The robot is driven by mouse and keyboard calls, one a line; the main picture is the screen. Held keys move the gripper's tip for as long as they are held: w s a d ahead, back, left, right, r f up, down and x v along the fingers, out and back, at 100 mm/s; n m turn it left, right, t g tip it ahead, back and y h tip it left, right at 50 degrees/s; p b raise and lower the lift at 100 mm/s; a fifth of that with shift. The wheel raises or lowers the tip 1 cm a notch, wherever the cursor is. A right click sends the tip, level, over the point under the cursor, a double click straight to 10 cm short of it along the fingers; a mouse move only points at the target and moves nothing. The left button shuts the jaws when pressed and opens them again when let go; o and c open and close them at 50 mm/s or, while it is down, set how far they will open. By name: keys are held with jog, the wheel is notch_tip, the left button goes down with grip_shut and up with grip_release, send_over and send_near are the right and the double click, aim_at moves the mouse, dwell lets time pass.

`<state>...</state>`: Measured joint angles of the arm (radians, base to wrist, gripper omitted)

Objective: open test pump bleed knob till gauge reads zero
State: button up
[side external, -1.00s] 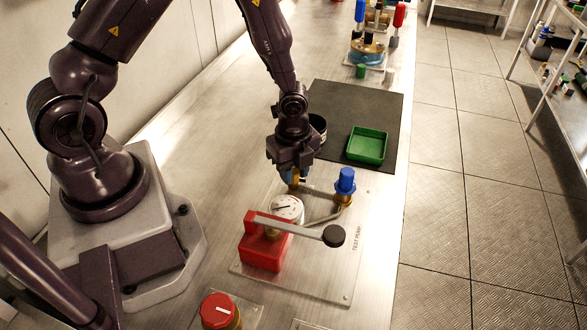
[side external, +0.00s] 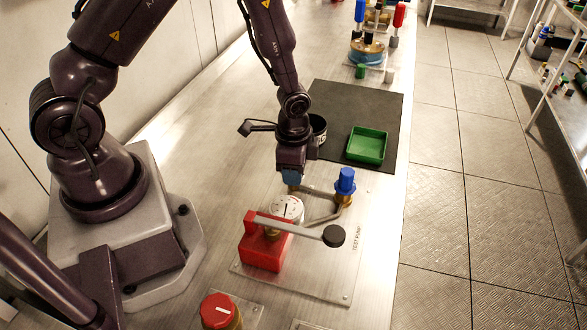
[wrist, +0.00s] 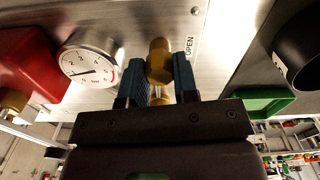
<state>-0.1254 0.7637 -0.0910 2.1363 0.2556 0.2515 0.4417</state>
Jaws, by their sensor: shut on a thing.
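The test pump's brass bleed knob (wrist: 160,60) sits between the two blue fingers of my gripper (wrist: 159,78) in the wrist view, beside the word OPEN on the plate. My gripper (side external: 291,178) is shut on it; in the side view the fingers largely hide the knob. The pressure gauge (side external: 288,208) has a white dial, and its needle stands roughly upright in the side view. The gauge also shows in the wrist view (wrist: 88,66), seen at a slant; its exact reading is too small to tell. The red pump body (side external: 264,252) carries a lever with a black ball.
A blue-capped valve (side external: 345,182) stands right of my gripper. A green tray (side external: 367,145) and a dark round container (side external: 319,130) are on the black mat (side external: 340,97) behind. A red knob (side external: 217,311) is at the front.

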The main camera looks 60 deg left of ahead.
jog(key=n, duration=0.6)
jog(key=shift+n, duration=0.4)
dwell(0.3)
jog(key=o, duration=0.9)
jog(key=shift+r, duration=0.1)
notch_tip(320, 180, up, 13)
jog(key=shift+f, duration=0.1)
